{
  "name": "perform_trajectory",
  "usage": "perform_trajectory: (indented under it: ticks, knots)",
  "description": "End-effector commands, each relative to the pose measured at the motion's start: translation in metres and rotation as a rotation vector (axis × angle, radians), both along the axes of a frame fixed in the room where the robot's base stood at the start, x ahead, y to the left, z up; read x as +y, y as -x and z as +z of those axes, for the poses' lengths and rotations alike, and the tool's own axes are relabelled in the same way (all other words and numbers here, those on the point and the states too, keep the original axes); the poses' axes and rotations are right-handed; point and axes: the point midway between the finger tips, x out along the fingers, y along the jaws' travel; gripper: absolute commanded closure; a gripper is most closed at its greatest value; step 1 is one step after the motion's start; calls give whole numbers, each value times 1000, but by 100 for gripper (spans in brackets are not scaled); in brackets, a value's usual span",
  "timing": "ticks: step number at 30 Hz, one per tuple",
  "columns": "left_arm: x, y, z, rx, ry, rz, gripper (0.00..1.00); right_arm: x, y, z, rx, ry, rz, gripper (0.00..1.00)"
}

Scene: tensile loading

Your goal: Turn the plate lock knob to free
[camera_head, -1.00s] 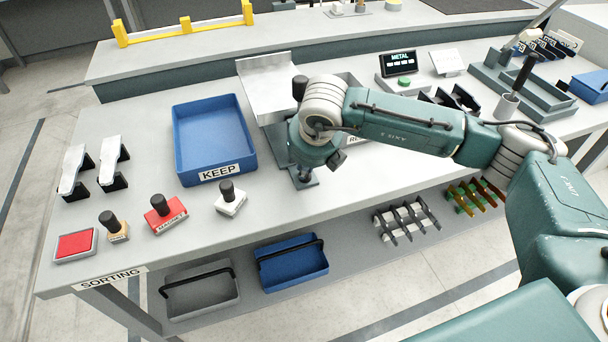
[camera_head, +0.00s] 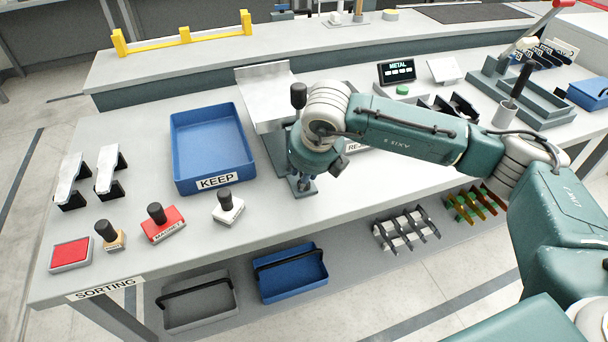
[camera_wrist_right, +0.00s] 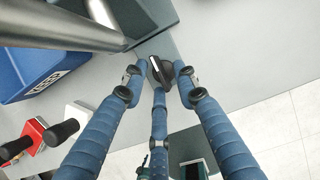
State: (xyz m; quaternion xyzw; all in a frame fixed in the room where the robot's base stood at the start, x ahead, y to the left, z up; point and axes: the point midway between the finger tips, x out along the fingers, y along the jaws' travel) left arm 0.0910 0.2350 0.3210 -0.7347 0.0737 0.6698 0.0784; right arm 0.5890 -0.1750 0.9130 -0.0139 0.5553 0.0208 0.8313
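The plate lock knob (camera_wrist_right: 160,70) is black with a pale pointer line, set diagonally in the right wrist view. It sits on the grey base of the metal plate stand (camera_head: 264,82). The three blue fingers of my right gripper (camera_wrist_right: 160,75) surround the knob, with their tips very close to it. I cannot tell whether they press on it. In the head view my right gripper (camera_head: 302,184) points down at the front of the stand, and the knob is hidden there. My left gripper is not in view.
A blue KEEP bin (camera_head: 212,145) stands left of the stand. A black-topped post (camera_head: 298,96) rises close behind my right wrist. Stamps, including a red one (camera_head: 162,224), stand at the front left. Bare tabletop lies in front of the gripper.

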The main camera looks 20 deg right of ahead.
Motion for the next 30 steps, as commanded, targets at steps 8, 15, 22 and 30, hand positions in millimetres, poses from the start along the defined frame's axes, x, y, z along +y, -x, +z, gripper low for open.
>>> perform_trajectory:
  ticks: [8,15,22,30]
  knots:
    - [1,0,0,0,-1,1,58,0,6,17,-3,-2,0,71]
    - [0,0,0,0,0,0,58,-1,25,64,-5,-2,2,71]
    - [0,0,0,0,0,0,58,-2,40,100,-3,0,0,71]
    - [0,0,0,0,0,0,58,-3,46,111,0,0,0,71]
